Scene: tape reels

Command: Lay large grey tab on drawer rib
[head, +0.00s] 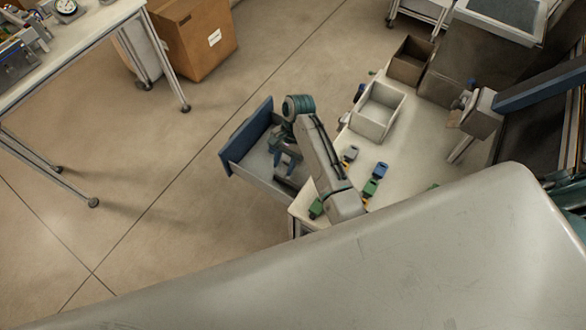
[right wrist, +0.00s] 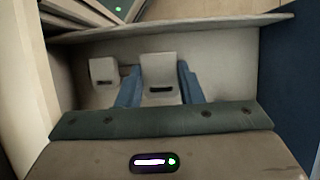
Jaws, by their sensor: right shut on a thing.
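My right gripper (head: 288,158) reaches down into the open drawer (head: 238,147), which has a blue front. In the right wrist view its two blue fingers (right wrist: 159,88) are shut on a large grey tab (right wrist: 159,70) with a dark slot. A smaller grey tab (right wrist: 104,71) is to the left of the fingers, apart from them, inside the drawer. The pale drawer wall (right wrist: 190,27) runs across beyond both tabs. I cannot tell whether the held tab touches the drawer or which part is the rib. My left gripper is not in view.
The worktop beside the drawer carries a grey piece (head: 350,153), a blue piece (head: 380,169), green pieces (head: 370,187) and a pale open bin (head: 378,108). A brown bin (head: 410,61) stands farther back. The floor left of the drawer is clear; a cardboard box (head: 195,38) stands beyond.

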